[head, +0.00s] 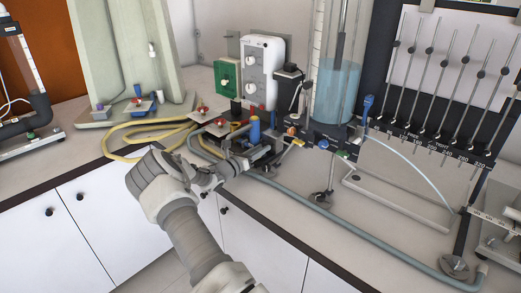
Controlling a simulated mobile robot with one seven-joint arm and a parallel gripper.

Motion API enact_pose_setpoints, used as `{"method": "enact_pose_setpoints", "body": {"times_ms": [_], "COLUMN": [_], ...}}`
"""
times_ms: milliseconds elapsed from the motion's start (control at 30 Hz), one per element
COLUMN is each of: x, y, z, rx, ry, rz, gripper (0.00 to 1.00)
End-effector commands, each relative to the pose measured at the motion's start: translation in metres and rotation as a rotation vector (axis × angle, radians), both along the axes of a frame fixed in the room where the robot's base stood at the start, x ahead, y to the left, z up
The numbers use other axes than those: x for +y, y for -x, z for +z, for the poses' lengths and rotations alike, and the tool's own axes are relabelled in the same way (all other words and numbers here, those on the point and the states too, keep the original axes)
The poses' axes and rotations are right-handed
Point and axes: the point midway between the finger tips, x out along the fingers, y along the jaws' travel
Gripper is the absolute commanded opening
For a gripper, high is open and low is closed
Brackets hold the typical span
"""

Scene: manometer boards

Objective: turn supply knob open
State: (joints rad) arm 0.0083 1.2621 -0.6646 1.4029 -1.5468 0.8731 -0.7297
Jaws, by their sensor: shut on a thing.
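My gripper (262,153) is at the front of the valve and fitting assembly on the bench, just below an upright blue cylinder (254,130). It is shut on a small part there, which I take to be the supply knob. The jaws hide most of that part, so its shape and turn angle cannot be told. My forearm reaches up from the bottom of the picture.
A water-filled clear cylinder (338,90) stands behind and right, beside a tilted manometer board (447,70). A grey hose (340,220) runs along the bench. White cupboards (105,235) are below.

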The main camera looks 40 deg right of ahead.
Motion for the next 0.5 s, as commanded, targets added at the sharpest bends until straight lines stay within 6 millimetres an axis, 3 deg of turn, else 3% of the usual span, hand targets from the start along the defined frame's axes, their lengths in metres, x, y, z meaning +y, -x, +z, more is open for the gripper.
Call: {"method": "enact_pose_setpoints", "body": {"times_ms": [300, 333, 500], "x": [0.0007, 0.0007, 0.0005], "y": [0.0001, 0.0002, 0.0000], "z": [-0.0017, -0.0018, -0.0012], "rx": [0.004, 0.004, 0.003], "ry": [-0.002, -0.002, -0.001], "rz": [0.000, 0.000, 0.001], "gripper": [0.00, 0.39, 0.65]}}
